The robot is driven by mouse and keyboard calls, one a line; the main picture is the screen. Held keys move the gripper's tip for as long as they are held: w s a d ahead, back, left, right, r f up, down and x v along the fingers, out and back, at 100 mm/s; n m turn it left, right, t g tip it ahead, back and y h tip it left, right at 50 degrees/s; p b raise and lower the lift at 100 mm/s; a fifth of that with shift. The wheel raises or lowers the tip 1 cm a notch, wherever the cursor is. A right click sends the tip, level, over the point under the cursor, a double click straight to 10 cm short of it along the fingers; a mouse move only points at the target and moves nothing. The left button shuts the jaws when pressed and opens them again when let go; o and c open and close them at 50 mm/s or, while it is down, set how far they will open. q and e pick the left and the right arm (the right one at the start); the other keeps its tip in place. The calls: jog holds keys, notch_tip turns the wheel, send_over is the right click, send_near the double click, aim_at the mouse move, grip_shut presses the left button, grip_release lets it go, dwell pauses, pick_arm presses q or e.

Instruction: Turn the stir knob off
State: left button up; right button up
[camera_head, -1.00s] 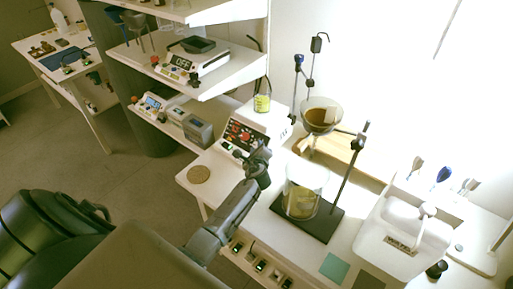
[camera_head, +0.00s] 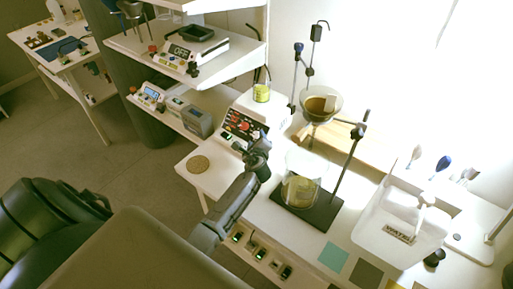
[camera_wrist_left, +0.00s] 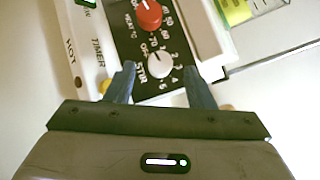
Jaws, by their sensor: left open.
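The stir knob (camera_wrist_left: 159,65) is the white dial marked STIR on the black panel, with OFF and numbers printed around it. Its pointer is too blurred to read. My left gripper (camera_wrist_left: 160,82) is open, its two dark fingertips on either side of the lower part of the dial's printed ring, just short of the knob. I cannot tell whether they touch the panel. In the head view my left gripper (camera_head: 258,152) is at the front of the white stirrer hotplate (camera_head: 262,112), covering part of its panel. My right gripper is not in view.
A red heat knob (camera_wrist_left: 148,14) sits just beyond the stir knob. A beaker of yellow stuff (camera_head: 261,92) stands on the hotplate.

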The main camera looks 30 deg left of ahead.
pick_arm(q)
jog(key=v, duration=0.9)
jog(key=shift+b, duration=0.45)
jog(key=shift+s, duration=0.1)
